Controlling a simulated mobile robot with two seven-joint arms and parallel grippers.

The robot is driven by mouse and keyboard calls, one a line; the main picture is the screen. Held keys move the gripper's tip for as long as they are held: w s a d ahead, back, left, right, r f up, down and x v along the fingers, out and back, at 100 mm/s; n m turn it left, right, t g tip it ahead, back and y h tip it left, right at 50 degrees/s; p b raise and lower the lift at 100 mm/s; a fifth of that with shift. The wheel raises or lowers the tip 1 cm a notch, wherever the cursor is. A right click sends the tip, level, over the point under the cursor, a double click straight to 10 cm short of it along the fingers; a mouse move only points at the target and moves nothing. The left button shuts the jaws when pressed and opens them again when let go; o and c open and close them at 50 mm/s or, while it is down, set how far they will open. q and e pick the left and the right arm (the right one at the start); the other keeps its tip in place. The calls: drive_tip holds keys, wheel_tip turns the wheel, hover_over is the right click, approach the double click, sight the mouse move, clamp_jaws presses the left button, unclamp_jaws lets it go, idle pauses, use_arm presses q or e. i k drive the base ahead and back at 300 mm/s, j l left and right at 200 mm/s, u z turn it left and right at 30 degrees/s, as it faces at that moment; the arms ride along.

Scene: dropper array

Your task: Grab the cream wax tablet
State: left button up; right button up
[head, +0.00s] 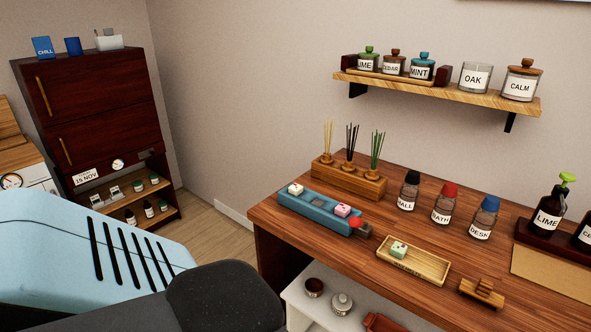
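A cream-white wax tablet (296,189) with a small dark mark on top sits at the far left end of a long blue holder (318,205) on the wooden desk. A pink and white tablet (343,210) sits towards the holder's other end, beside a red ball-shaped knob. A pale green and cream tablet (399,249) lies in a light wooden tray (428,264) to the right. A light blue and black part of my arm fills the lower left. Neither of my grippers shows.
A reed stand (349,180) stands behind the blue holder. Bottles labelled HALL (408,192), BATH (443,206) and DESK (483,219) stand to the right. A small wooden rack (482,292) is near the front edge. Desk surface between holder and tray is clear.

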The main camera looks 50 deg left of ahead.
sight(296, 190)
drive_tip(key=i, duration=0.5)
drive_tip(key=u, duration=1.95)
